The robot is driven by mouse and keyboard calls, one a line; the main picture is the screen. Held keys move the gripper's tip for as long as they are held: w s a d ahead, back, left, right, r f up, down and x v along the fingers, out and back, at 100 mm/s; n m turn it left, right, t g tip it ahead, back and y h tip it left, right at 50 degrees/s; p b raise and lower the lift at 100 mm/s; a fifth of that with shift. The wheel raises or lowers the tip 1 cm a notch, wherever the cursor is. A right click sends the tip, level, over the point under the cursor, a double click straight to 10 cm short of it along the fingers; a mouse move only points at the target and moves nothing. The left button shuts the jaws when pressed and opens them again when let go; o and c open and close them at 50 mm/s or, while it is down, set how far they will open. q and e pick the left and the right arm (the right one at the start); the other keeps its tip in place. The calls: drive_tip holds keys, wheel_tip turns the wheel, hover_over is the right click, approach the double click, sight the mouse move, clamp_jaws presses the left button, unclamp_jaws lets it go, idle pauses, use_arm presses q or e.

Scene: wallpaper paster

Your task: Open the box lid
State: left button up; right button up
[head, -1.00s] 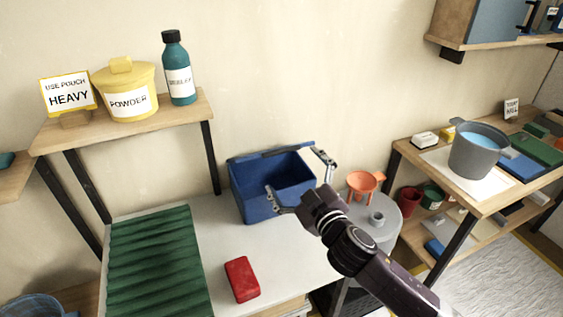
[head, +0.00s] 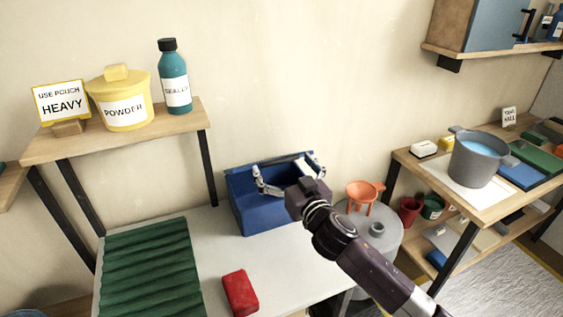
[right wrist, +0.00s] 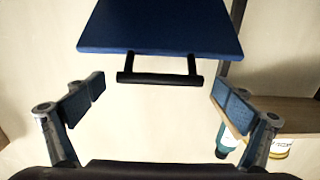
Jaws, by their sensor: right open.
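The blue box (head: 270,217) stands on the white table against the wall, with its top open in the head view. A blue panel (right wrist: 160,28) with a black bar handle (right wrist: 158,78) shows in the right wrist view; it looks like the box lid, standing raised. My right gripper (head: 285,173) is over the box, its fingers spread in front of the lid and hiding part of it. In the wrist view the fingers are apart on both sides of the handle, not touching it. My left gripper is not in view.
A red block (head: 240,292) and a green ridged mat (head: 150,262) lie left of the box. A shelf (head: 120,138) with a yellow powder pot and a teal bottle is at the left. A grey drum with an orange funnel (head: 364,194) stands close right of the box.

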drive_tip(key=shift+w+a, duration=0.1)
drive_tip(key=shift+w, duration=0.25)
drive_tip(key=shift+c, duration=0.3)
